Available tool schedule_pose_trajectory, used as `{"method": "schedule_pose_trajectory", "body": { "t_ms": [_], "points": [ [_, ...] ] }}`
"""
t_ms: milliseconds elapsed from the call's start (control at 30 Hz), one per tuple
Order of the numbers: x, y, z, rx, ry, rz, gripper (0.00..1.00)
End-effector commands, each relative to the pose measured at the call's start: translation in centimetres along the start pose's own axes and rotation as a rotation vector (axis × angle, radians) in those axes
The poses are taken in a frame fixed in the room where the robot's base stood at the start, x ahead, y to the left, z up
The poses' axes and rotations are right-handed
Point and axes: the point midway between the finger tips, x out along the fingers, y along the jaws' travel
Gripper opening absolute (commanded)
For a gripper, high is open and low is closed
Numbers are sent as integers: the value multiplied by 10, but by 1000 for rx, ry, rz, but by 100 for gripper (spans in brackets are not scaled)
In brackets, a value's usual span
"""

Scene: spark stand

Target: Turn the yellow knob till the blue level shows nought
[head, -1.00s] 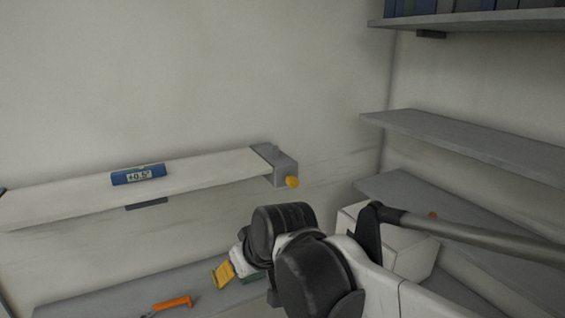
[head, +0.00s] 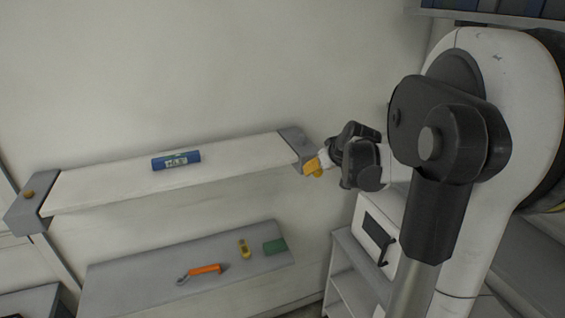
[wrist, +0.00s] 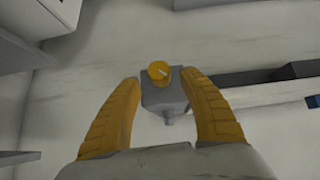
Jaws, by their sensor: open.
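The yellow knob (wrist: 159,72) sits on the grey end bracket (wrist: 165,97) of the white shelf (head: 215,165). In the wrist view it lies ahead of and between the two yellow fingers of my gripper (wrist: 160,90), which are spread apart and not touching it. A white mark shows on the knob.
A second bracket (head: 30,205) with an orange-yellow knob (head: 27,194) holds the shelf's left end. An orange-handled tool (head: 204,269), a yellow item (head: 244,249) and a green block (head: 275,246) lie on the lower grey shelf (head: 135,277). A white box (head: 377,232) stands right.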

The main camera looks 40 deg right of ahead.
Motion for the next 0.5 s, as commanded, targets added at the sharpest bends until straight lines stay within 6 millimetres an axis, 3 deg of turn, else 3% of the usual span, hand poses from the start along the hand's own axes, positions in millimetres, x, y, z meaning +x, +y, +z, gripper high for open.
{"method": "schedule_pose_trajectory", "body": {
  "t_ms": [200,500],
  "points": [
    [24,-1,0,-1,0,-1,50],
    [27,-1,0,0,0,0,50]
  ]
}}
